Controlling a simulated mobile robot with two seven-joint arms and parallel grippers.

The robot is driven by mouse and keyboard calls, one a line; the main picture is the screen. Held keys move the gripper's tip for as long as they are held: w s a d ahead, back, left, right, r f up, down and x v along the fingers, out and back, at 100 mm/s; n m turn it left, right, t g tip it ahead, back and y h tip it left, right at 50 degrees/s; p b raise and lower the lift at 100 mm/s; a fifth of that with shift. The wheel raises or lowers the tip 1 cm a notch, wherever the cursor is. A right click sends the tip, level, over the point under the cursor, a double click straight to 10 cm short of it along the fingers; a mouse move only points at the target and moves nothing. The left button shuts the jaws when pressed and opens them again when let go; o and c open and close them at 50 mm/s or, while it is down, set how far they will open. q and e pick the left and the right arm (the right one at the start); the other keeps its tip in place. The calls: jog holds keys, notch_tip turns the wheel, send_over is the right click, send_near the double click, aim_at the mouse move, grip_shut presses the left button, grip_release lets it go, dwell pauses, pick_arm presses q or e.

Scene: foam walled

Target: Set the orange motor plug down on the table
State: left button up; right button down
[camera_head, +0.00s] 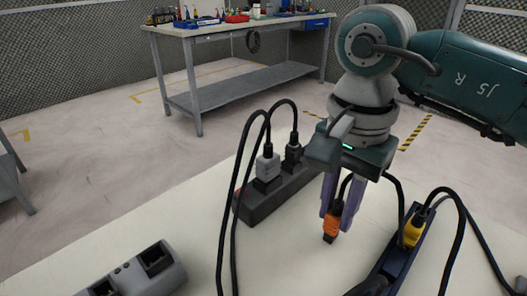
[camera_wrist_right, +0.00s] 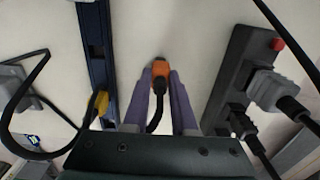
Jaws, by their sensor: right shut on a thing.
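The orange motor plug (camera_head: 331,224) hangs upright between the purple fingers of my right gripper (camera_head: 335,208), with its black cable running up and behind. In the right wrist view the plug (camera_wrist_right: 160,70) shows between the two fingertips of the gripper (camera_wrist_right: 161,84), which is shut on it. The plug's lower end is close to the pale table (camera_head: 290,262); I cannot tell whether it touches. My left gripper is not in view.
A black power strip (camera_head: 262,206) with a grey and a black plug stands left of the gripper. A dark blue strip (camera_head: 405,262) with a yellow plug (camera_head: 413,231) stands right. A grey socket box (camera_head: 172,268) is front left. Bare tabletop lies between the strips.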

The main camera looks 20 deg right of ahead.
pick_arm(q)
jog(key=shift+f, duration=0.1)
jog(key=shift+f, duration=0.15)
pick_arm(e)
jog(key=shift+f, duration=0.25)
jog(key=c, duration=0.7)
grip_release()
jog(key=shift+r, duration=0.15)
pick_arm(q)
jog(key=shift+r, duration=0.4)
pick_arm(e)
jog(key=shift+r, duration=0.25)
pick_arm(q)
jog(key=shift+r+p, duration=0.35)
jog(key=shift+p, duration=0.15)
pick_arm(e)
notch_tip(320, 180, up, 12)
jog(key=shift+f, duration=0.1)
